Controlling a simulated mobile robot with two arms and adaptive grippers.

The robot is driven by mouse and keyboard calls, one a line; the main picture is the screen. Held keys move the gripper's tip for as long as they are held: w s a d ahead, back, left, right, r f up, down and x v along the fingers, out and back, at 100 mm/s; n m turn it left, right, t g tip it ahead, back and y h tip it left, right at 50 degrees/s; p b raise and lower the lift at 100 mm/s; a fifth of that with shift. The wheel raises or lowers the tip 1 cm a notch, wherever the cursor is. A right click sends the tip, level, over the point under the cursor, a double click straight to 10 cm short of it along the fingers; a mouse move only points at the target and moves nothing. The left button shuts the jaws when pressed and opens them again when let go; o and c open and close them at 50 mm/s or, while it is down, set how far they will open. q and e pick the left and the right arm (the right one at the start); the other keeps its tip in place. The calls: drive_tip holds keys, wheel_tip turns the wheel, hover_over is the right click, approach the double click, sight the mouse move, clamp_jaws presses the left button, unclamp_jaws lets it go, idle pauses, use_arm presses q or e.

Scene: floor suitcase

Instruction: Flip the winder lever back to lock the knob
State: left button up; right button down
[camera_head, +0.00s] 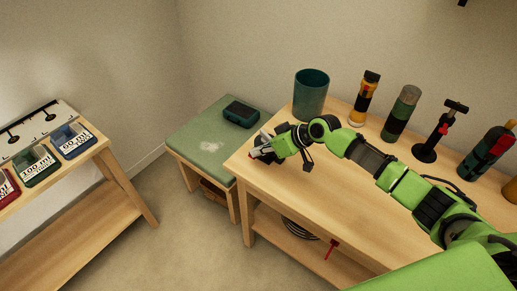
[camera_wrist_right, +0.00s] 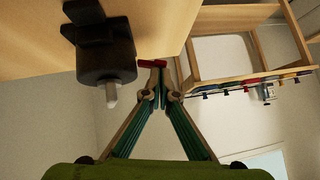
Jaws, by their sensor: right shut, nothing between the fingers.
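A small red piece (camera_wrist_right: 152,63), probably the winder lever, lies at the tips of my right gripper (camera_wrist_right: 163,72) in the right wrist view. My right gripper is shut with nothing between its fingers. Contact with the red piece cannot be told. Left of the fingers is a black round body (camera_wrist_right: 105,55) with a pale stub, which may be the winder's knob; it is fixed near the wooden table edge. In the head view my right gripper (camera_head: 264,149) is at the left corner of the workbench and hides most of the winder. My left gripper is not in view.
The workbench (camera_head: 330,195) carries a teal cup (camera_head: 311,95), a yellow-black cylinder (camera_head: 365,97), a green-black cylinder (camera_head: 401,113) and a black stand (camera_head: 436,135) along its back. A green-topped stool (camera_head: 205,130) holds a dark box (camera_head: 241,113). A shelf with bins (camera_head: 73,141) stands left, with clear floor between.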

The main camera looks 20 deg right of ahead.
drive_tip(key=shift+s+a+n+h+p, duration=0.3)
drive_tip(key=shift+h+p, duration=0.1)
drive_tip(key=shift+p, duration=0.6)
drive_tip(key=shift+s+a+f+n+t+h+p, duration=0.1)
drive_tip(key=shift+n+t+h+p, duration=0.1)
drive_tip(key=shift+t+p, duration=0.15)
drive_tip(key=shift+a+f+n+t+h+p, duration=0.1)
drive_tip(key=shift+t+h+p, duration=0.1)
drive_tip(key=shift+t+p, duration=0.1)
drive_tip(key=shift+s+f, duration=0.1)
drive_tip(key=shift+f, duration=0.4)
drive_tip(key=shift+w+d+r, duration=0.35)
drive_tip(key=shift+w+d, duration=0.15)
drive_tip(key=shift+d, duration=0.05)
drive_tip(key=shift+r, duration=0.1)
